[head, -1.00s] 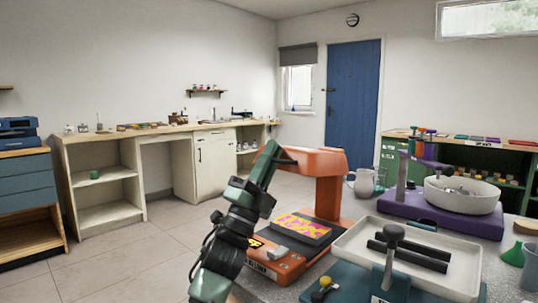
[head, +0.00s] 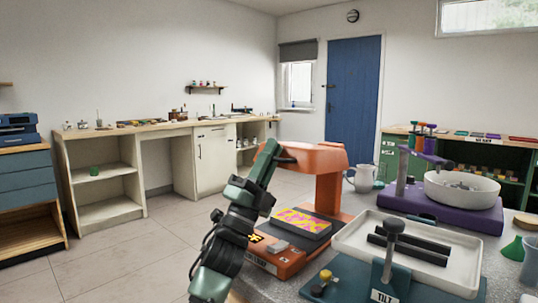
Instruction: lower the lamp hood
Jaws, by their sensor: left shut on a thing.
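The orange lamp hood (head: 314,156) is raised above its orange base (head: 278,259), joined to an upright at the right rear. A dark pad with a pink and yellow pattern (head: 300,221) lies on the base under the hood, with clear space between. My left gripper (head: 285,157) is at the hood's near left end, shut on what seems to be the hood's front handle; the jaws hide most of the handle. My left arm rises from the bottom, left of the base. My right gripper is not in view.
A white mug (head: 363,179) and a purple stand with a white bowl (head: 462,190) are behind. Open floor lies left.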

